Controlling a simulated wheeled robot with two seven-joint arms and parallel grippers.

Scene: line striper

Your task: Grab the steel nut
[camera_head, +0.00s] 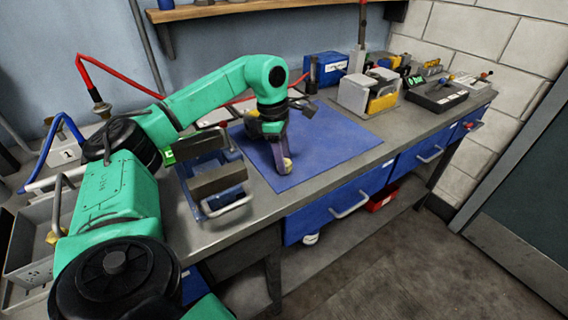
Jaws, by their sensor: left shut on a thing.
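My left gripper (286,163) points down over the blue mat (335,140) on the workbench, near the mat's front left part. Its fingers are shut on a small pale yellowish thing (287,165) at the tips. I take this to be the steel nut, but it is too small and too covered by the fingers to make out its shape. No other nut can be made out on the mat. My right gripper is out of view.
A grey box with a yellow front (382,98) and a black device (436,96) stand to the right. The right part of the mat is clear.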

